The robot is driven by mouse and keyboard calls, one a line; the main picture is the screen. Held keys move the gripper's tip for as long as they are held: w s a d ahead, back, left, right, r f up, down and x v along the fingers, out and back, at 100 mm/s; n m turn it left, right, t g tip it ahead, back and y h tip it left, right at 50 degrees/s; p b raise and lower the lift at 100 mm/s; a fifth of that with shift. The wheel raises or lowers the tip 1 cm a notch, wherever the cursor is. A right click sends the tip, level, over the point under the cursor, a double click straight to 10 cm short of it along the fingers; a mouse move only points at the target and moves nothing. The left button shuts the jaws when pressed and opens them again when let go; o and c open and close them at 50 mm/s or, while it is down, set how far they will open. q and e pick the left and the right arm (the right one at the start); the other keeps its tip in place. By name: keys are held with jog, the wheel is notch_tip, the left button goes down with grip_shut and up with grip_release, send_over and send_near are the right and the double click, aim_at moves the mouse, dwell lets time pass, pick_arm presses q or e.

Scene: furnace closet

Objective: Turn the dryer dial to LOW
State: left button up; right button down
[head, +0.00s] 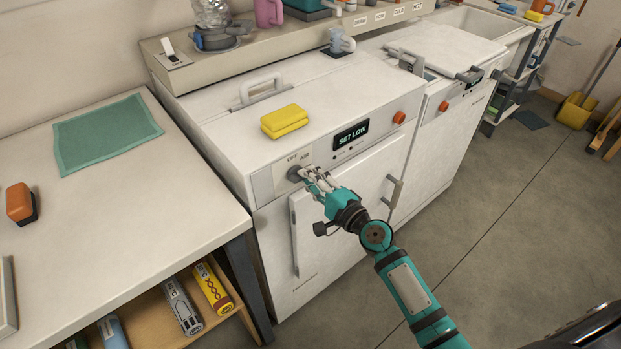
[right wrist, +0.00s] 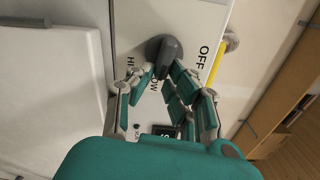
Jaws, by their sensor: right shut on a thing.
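The grey dryer dial (head: 294,174) sits on the front panel of the white dryer (head: 310,110), left of a dark display (head: 351,133) that reads "SET LOW". In the head view, "OFF" and "AIR" show above the dial. In the right wrist view the dial (right wrist: 165,52) has printed labels around it, "OFF", "HI" and part of "LOW". My right gripper (head: 308,175) is at the panel with its fingers shut on the dial, one on each side of its lower part. I cannot tell exactly which label the dial points at. My left gripper is out of view.
A yellow sponge (head: 284,121) lies on the dryer top above the dial. An orange knob (head: 399,117) is at the panel's right end. A door handle (head: 394,190) sticks out below. A table (head: 130,215) stands left.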

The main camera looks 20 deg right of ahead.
jog(key=shift+f, duration=0.1)
jog(key=c, duration=1.3)
grip_release()
jog(key=v, duration=1.2)
